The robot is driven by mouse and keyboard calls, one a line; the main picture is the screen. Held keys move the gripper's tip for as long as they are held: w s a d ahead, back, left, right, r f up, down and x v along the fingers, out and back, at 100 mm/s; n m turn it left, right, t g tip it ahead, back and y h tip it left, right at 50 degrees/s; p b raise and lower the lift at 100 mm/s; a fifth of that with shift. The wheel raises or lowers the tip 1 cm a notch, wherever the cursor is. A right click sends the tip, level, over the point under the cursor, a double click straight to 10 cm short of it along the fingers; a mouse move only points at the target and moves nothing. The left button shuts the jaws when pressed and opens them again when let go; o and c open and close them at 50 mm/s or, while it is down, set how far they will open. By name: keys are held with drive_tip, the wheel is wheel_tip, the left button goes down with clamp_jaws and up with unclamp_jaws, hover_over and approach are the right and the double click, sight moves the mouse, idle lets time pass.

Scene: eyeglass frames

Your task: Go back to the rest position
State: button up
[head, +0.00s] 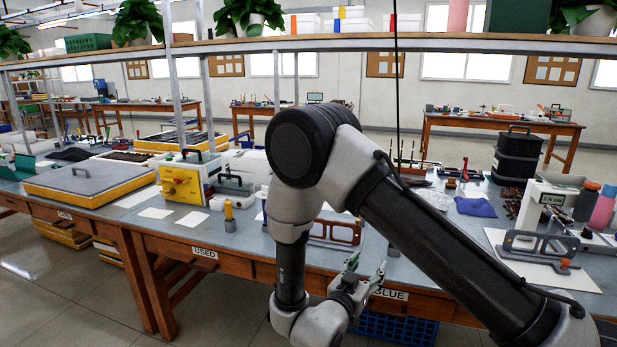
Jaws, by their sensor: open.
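My gripper (367,268) is in front of the workbench (228,232), close to its front edge and the drawer labelled "BLUE". Its two fingers point up and away, spread apart, with nothing visible between them. My arm rises over the bench's middle and bends down to the gripper, hiding part of the bench top. No eyeglass frame can be made out at this size.
On the bench stand a yellow machine (182,180), a yellow-sided case (88,180), a black bin (517,153), a blue cloth (475,207) and a white device (545,205). A shelf (300,44) spans above. A blue crate (395,328) is underneath. Floor at front left is clear.

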drive_tip(key=s+a+f+n+g+y, duration=0.2)
drive_tip(key=a+f+g+y, duration=0.25)
drive_tip(key=f, duration=0.25)
drive_tip(key=s+a+f+n+g+y, duration=0.25)
drive_tip(key=a+f+g+y, duration=0.2)
drive_tip(key=f, duration=0.35)
drive_tip(key=s+r+n+g+y, duration=0.3)
drive_tip(key=s+r+g, duration=0.25)
drive_tip(key=r, duration=0.45)
drive_tip(key=s+d+r+t, duration=0.1)
drive_tip(key=s+d+r, duration=0.3)
drive_tip(key=d+r, duration=0.5)
drive_tip(key=s+d+r+t+h, duration=0.1)
drive_tip(key=s+d+r, duration=0.4)
drive_tip(key=d+r, duration=0.5)
drive_tip(key=s+d+r+t+h, duration=0.1)
drive_tip(key=s+d+r, duration=0.4)
drive_tip(key=d+r, duration=0.5)
drive_tip(key=shift+d+m+t, duration=0.45)
drive_tip(key=shift+d, duration=0.25)
